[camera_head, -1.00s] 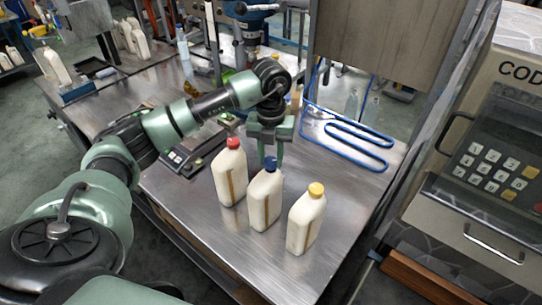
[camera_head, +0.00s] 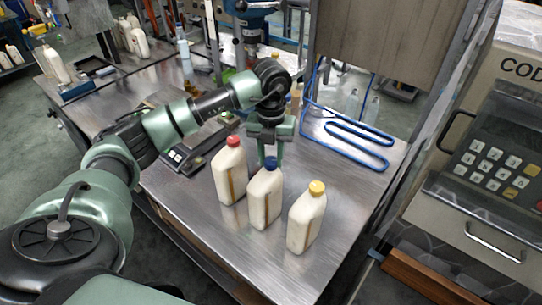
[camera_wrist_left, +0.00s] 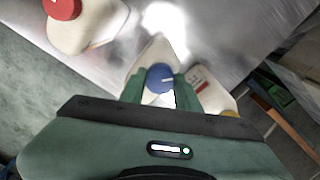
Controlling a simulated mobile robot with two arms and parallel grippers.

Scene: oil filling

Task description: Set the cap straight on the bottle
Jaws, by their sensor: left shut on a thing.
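Three cream bottles stand upright in a row on the metal table. The middle bottle (camera_head: 262,200) has a blue cap (camera_head: 270,162), which also shows in the left wrist view (camera_wrist_left: 160,77). My left gripper (camera_head: 271,158) is above the middle bottle with its fingers pointing down, shut on the blue cap. In the left wrist view the two green fingers (camera_wrist_left: 158,88) lie on either side of the cap. The cap is at the bottle's neck; I cannot tell whether it sits level. My right gripper is not in view.
A red-capped bottle (camera_head: 230,172) stands close on the left and a yellow-capped bottle (camera_head: 305,222) on the right. A scale (camera_head: 190,150) lies behind left. A blue looped tube (camera_head: 350,137) is behind right. The table's front right is clear.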

